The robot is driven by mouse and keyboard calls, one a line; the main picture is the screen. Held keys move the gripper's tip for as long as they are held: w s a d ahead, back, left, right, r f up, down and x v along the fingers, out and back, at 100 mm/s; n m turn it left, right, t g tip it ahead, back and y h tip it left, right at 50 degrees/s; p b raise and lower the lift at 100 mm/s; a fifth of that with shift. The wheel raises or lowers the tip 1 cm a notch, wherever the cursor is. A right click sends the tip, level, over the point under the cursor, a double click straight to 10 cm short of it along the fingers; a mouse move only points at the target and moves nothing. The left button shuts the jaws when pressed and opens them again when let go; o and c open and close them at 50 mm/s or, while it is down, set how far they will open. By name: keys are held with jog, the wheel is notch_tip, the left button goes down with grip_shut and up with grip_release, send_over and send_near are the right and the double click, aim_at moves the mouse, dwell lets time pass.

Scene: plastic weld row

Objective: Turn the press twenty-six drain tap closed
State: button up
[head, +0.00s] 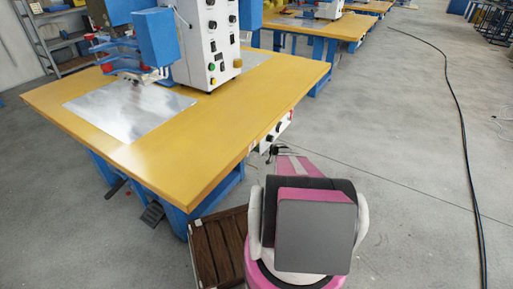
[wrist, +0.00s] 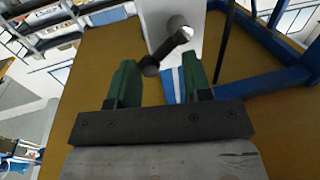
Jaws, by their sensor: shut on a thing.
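In the wrist view the drain tap (wrist: 180,36) shows a grey round end and a dark lever (wrist: 168,52) ending in a dark ball knob. It stands in front of a pale panel. My gripper (wrist: 158,64) has two green fingers, one on each side of the knob end, and is shut on the lever. Any contact of the fingers with the knob is hard to see. In the head view my gripper (head: 276,151) is small and dark by the table's right edge, close to a white control panel (head: 275,134). The tap cannot be made out there.
A yellow-topped table (head: 170,150) with blue legs carries a white and blue press machine (head: 208,45). A brown slatted crate (head: 218,250) stands on the floor beside my base. A black cable (head: 462,130) runs along the right floor. Open floor lies between.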

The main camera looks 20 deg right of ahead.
jog(key=shift+s+f+n, duration=0.1)
jog(key=shift+f+n, duration=0.2)
jog(key=n, duration=0.3)
jog(key=a+n+h, duration=0.1)
jog(key=shift+s+r, duration=0.4)
jog(key=shift+s+a+n+h, duration=0.15)
jog(key=shift+a+n+h, duration=0.1)
jog(key=shift+n, duration=0.6)
jog(key=shift+s+a+n+h, duration=0.1)
jog(key=shift+a+n+h, duration=0.1)
jog(key=shift+n, duration=0.7)
jog(key=shift+s+a+n+h, duration=0.15)
jog(key=shift+n+h, duration=0.1)
jog(key=shift+n, duration=0.6)
jog(key=o, duration=1)
jog(key=shift+s+r, duration=0.1)
jog(key=shift+r, duration=0.1)
